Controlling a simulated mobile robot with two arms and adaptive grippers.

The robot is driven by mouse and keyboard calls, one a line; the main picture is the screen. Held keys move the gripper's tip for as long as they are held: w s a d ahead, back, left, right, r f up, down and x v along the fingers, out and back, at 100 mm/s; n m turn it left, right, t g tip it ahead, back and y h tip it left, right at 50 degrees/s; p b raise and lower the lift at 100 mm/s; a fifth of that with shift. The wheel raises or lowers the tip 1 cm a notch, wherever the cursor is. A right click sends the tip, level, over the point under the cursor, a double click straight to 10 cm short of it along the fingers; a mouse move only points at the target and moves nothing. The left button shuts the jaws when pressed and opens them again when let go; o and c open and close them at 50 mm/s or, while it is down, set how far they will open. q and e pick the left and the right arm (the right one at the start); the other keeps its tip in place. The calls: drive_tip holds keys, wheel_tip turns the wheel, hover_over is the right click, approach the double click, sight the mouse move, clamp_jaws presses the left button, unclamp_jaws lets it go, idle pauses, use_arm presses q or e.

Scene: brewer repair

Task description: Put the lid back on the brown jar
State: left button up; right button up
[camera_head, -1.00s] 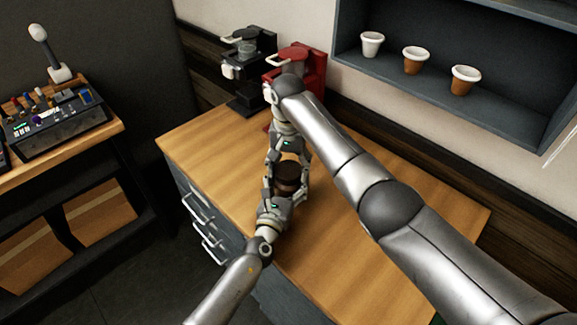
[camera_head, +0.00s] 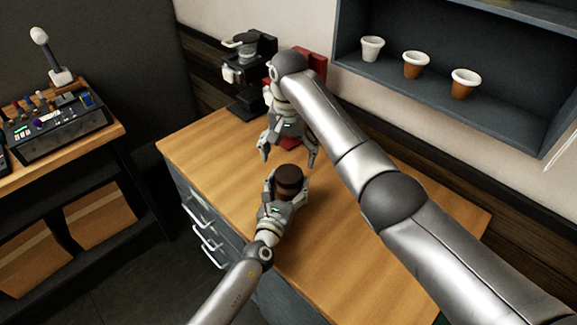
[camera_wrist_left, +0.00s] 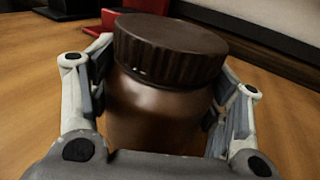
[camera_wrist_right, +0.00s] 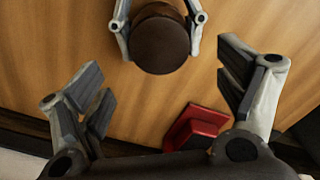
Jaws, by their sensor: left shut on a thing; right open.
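The brown jar (camera_wrist_left: 155,112) stands upright on the wooden counter. Its dark brown ribbed lid (camera_wrist_left: 170,45) sits on top of the jar, roughly level; whether it is threaded tight I cannot tell. The lid also shows in the head view (camera_head: 289,175) and from above in the right wrist view (camera_wrist_right: 160,44). My left gripper (camera_head: 286,188) is shut around the jar's body, a finger on each side. My right gripper (camera_head: 288,158) is open and empty, above and behind the jar, apart from the lid.
A red machine (camera_head: 308,68) and a black brewer (camera_head: 250,75) stand at the counter's back left. Several cups, one a white cup (camera_head: 372,48), stand on a wall shelf (camera_head: 490,115). The counter (camera_head: 380,240) is clear on the right. A side bench with a control box (camera_head: 58,125) is at left.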

use_arm(q)
drive_tip(key=shift+f, duration=0.1)
use_arm(e)
wheel_tip(320, 180, up, 6)
use_arm(q)
drive_tip(key=o, duration=2.1)
drive_tip(key=v, duration=1.2)
use_arm(e)
drive_tip(key=shift+r, duration=0.15)
